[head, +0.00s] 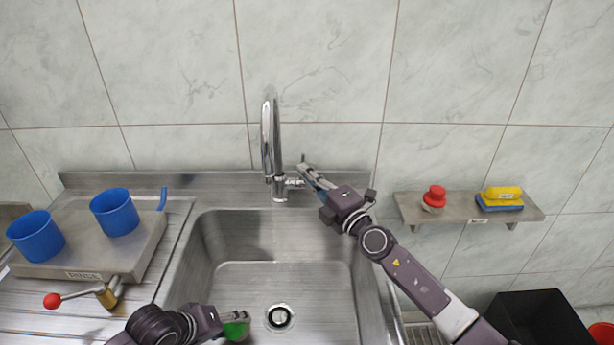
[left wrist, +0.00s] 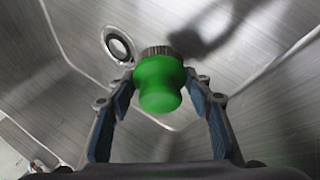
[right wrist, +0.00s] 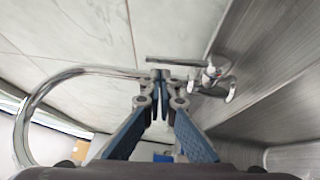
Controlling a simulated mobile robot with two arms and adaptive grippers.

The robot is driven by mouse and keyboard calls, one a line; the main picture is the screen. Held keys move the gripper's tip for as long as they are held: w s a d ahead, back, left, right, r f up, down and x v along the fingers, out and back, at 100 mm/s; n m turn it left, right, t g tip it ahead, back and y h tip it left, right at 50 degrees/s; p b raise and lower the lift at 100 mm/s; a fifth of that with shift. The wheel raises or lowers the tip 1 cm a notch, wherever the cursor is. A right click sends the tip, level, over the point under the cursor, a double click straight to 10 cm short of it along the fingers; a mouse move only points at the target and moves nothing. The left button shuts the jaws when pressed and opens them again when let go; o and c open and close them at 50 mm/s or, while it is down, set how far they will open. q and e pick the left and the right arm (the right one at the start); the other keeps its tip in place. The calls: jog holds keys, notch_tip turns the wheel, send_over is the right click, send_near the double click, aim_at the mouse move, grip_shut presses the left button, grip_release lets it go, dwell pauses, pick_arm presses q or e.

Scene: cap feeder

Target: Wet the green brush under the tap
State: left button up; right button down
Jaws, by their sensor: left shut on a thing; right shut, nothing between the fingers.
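The green brush (head: 238,328) is in my left gripper (head: 226,318), low over the near part of the sink (head: 230,280). In the left wrist view the brush (left wrist: 160,82) has a round green knob and a ring of bristles on its far side, and the fingers (left wrist: 160,90) are shut on it. The chrome tap (head: 277,160) stands at the back of the sink, its spout curving up and over. My right gripper (head: 308,172) is shut and empty beside the tap's side handle (head: 295,183). The right wrist view shows the handle (right wrist: 215,80) just past the fingertips. I see no water running.
A ledge (head: 465,207) on the right wall holds a red-topped brush (head: 434,196) and a yellow and blue sponge (head: 500,198). Two blue cups (head: 36,236) (head: 115,212) stand on a rinser at left with a red-knobbed lever (head: 52,300). The drain (head: 280,317) is open floor.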

aim_at(304, 159)
pick_arm(q)
jog(key=shift+f, duration=0.3)
pick_arm(e)
jog(key=shift+w+r, duration=0.1)
jog(key=shift+w, duration=0.35)
